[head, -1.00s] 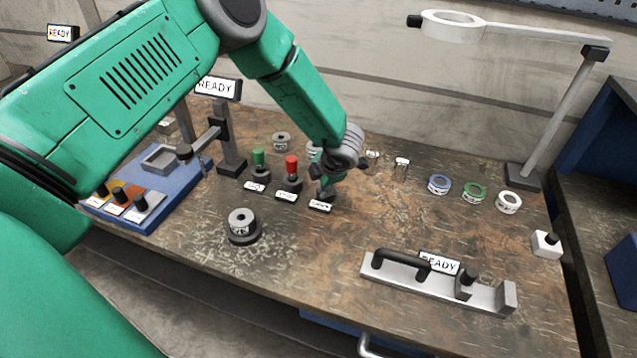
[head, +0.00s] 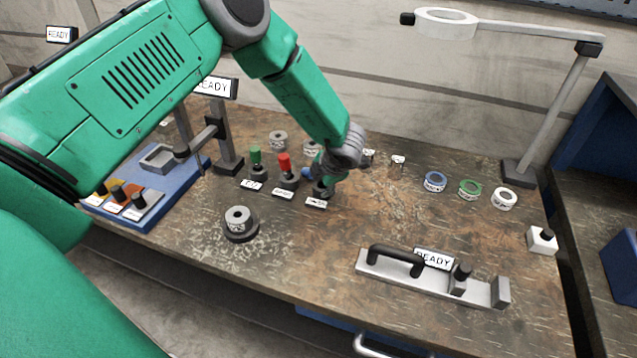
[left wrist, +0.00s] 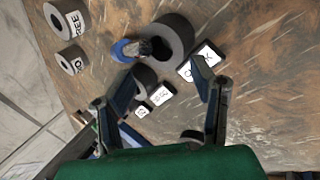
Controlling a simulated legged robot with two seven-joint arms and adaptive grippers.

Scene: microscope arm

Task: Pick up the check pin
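The check pin appears to be the blue-topped pin (left wrist: 126,50), standing in a dark round holder (left wrist: 172,38) beside a partly readable label (left wrist: 201,62) in the left wrist view. In the head view only a bit of blue (head: 308,173) shows beside my left gripper (head: 322,182), which hides most of it. The blue top lies just beyond the left finger's tip. I cannot tell whether they touch. My right gripper is not in view.
A red pin (head: 285,164) and a green pin (head: 256,158) stand close left. Grey rings (head: 278,141) lie behind. A ring on a dark base (head: 238,222) stands in front. A metal fixture (head: 430,278) is front right.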

